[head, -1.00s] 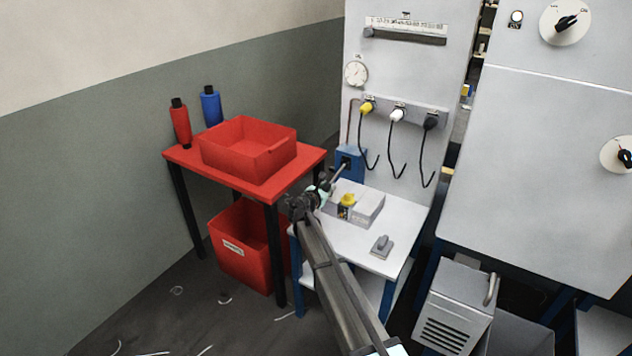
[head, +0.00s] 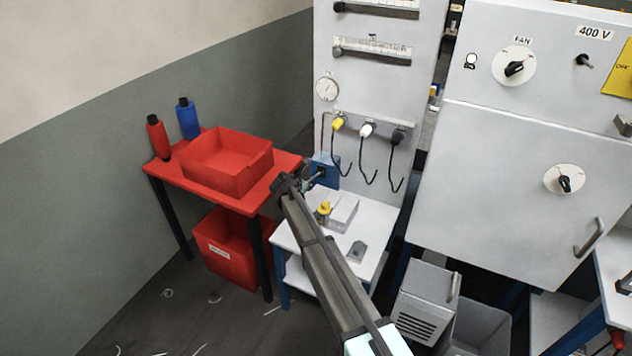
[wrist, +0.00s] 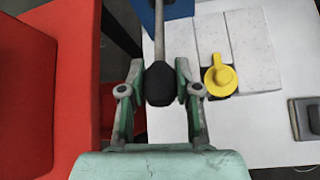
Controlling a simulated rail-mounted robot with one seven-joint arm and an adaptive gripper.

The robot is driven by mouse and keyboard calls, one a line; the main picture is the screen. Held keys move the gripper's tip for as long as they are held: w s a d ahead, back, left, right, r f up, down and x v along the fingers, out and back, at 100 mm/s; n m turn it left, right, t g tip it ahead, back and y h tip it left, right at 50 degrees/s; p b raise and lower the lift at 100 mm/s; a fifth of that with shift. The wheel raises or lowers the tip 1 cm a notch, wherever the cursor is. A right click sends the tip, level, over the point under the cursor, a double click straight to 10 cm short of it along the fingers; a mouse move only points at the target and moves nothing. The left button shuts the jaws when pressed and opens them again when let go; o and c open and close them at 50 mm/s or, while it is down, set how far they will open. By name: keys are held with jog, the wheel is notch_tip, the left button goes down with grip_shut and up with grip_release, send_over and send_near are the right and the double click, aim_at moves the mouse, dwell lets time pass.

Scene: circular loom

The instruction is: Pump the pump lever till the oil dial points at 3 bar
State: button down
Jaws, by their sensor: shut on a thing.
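The blue pump (head: 325,168) stands at the back left corner of the white table, below the oil dial. Its grey lever rod (wrist: 159,35) ends in a black knob (wrist: 160,84). My gripper (wrist: 160,88) is shut on this knob, with a finger on each side. In the head view my gripper (head: 294,184) and arm cover most of the lever. The oil dial (head: 327,89) is a round white gauge on the grey panel. Its needle is too small to read surely.
A red table (head: 225,200) with a red bin (head: 228,172) and two bottles stands close at left.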

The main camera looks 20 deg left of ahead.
jog(key=shift+w+r+p, duration=0.2)
jog(key=shift+w+r, duration=0.15)
jog(key=shift+r, duration=0.4)
jog(key=shift+w+r+p, duration=0.15)
jog(key=shift+w+r, duration=0.2)
jog(key=shift+r, duration=0.4)
jog(key=shift+a, duration=0.1)
jog(key=c, duration=1.1)
grip_release()
jog(key=shift+s, duration=0.1)
jog(key=shift+s+r, duration=0.25)
jog(key=shift+s, duration=0.2)
jog(key=v, duration=1.1)
jog(key=shift+w, duration=0.1)
